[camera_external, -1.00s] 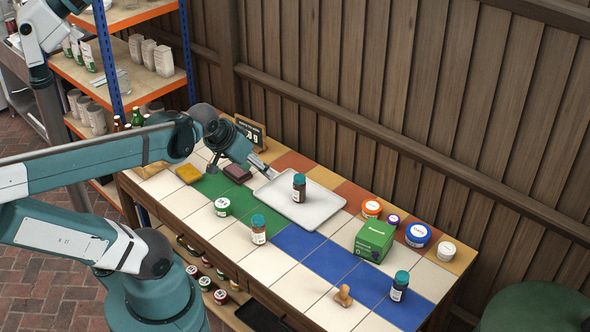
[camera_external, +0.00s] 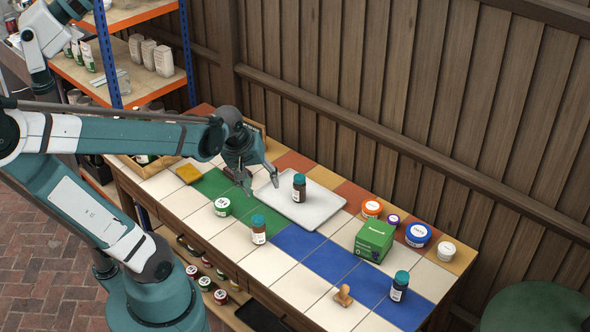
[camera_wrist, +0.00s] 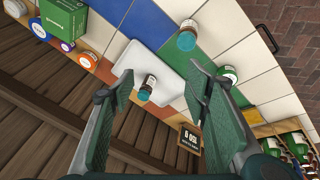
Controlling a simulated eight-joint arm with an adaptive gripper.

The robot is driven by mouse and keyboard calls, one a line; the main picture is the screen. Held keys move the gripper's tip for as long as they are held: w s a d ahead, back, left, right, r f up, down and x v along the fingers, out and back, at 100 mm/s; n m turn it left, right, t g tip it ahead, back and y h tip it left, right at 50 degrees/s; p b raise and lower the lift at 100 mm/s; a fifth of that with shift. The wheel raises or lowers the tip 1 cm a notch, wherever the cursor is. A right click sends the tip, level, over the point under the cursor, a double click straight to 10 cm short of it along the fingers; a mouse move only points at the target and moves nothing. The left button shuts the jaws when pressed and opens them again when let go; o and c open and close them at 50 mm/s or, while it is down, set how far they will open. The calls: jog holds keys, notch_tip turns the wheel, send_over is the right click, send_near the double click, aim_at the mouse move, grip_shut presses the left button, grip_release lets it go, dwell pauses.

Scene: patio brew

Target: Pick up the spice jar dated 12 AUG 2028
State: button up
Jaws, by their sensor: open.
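Three brown spice jars with teal lids show in the external view. One jar (camera_external: 299,190) stands upright on the white tray (camera_external: 318,212), a second (camera_external: 258,231) on the tiles in front of it, a third (camera_external: 399,288) at the right front. The dates on their labels are too small to read. My gripper (camera_external: 262,187) is open and empty, pointing down above the tray's left end, left of the tray jar. In the wrist view the tray jar (camera_wrist: 147,88) appears between my open fingers (camera_wrist: 160,76), apart from them. The second jar (camera_wrist: 187,38) shows farther up.
A green box (camera_external: 374,241), round tubs including a blue one (camera_external: 418,235), and a wooden stamp (camera_external: 343,295) stand on the right. A green-and-white tub (camera_external: 222,207) is front left. A small sign (camera_wrist: 190,138) stands near the fence.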

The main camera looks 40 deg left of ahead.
aim_at(258, 218)
jog(key=a+f+n+g, duration=0.1)
jog(key=f+n, duration=0.3)
jog(key=f, duration=0.1)
jog(key=a+f+n+g+b, duration=0.1)
jog(key=f+n, duration=0.3)
jog(key=f+n+g+b, duration=0.1)
jog(key=f+n+g, duration=0.1)
jog(key=f+n, duration=0.2)
jog(key=shift+w+a+f, duration=0.15)
jog(key=shift+a+f, duration=0.05)
jog(key=shift+f, duration=0.2)
jog(key=shift+w+a+f, duration=0.15)
jog(key=shift+a+f, duration=0.05)
jog(key=shift+f, duration=0.2)
jog(key=shift+s+a+f+n, duration=0.1)
jog(key=shift+s+f+n, duration=0.1)
jog(key=shift+f+n, duration=0.45)
jog(key=shift+f+b, duration=0.55)
jog(key=shift+f, duration=0.8)
jog(key=shift+f, duration=0.1)
jog(key=shift+w+f+b, duration=0.15)
jog(key=shift+f+b, duration=0.9)
jog(key=shift+f, duration=1.45)
jog(key=c, duration=1)
